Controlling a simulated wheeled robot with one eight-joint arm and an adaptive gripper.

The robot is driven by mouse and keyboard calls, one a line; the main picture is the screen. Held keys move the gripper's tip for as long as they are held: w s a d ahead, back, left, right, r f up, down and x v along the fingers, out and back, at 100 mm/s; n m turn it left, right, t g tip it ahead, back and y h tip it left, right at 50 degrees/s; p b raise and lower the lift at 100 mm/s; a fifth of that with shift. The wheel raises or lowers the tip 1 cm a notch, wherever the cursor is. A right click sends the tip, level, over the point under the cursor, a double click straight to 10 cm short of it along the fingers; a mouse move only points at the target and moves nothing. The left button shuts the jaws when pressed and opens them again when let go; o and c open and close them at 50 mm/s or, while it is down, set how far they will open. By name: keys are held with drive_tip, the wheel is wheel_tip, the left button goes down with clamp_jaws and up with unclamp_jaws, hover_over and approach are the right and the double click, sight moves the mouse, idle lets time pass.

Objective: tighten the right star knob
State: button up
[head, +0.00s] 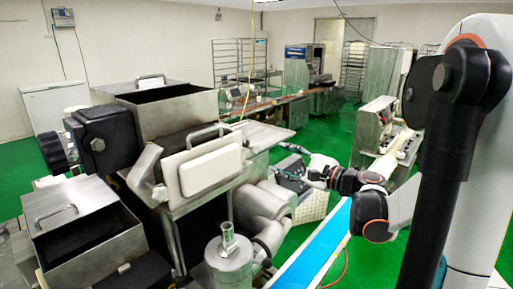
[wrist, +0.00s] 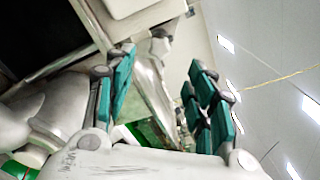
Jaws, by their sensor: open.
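The encrusting machine (head: 195,170) stands at the left in the head view, a steel body with hoppers on top. I cannot make out the right star knob with certainty in either view. My gripper shows in the wrist view (wrist: 163,72) with its two teal-padded fingers spread apart and nothing held between them. A grey metal part (wrist: 160,46) of the machine shows beyond and between the fingers; I cannot tell whether it is the knob. In the head view my gripper is small, to the right of the machine and partly hidden among grey parts.
A blue conveyor belt (head: 325,245) runs beside the machine, below my arm. A steel hopper box (head: 90,250) is at the front left. A steel machine (head: 375,125) stands behind my arm. Green floor (head: 320,130) is open between the machines.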

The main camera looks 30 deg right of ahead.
sight(257, 149)
drive_tip(key=p+x, duration=0.1)
drive_tip(key=x, duration=0.9)
drive_tip(key=shift+f, duration=0.1)
drive_tip(key=c, duration=1.1)
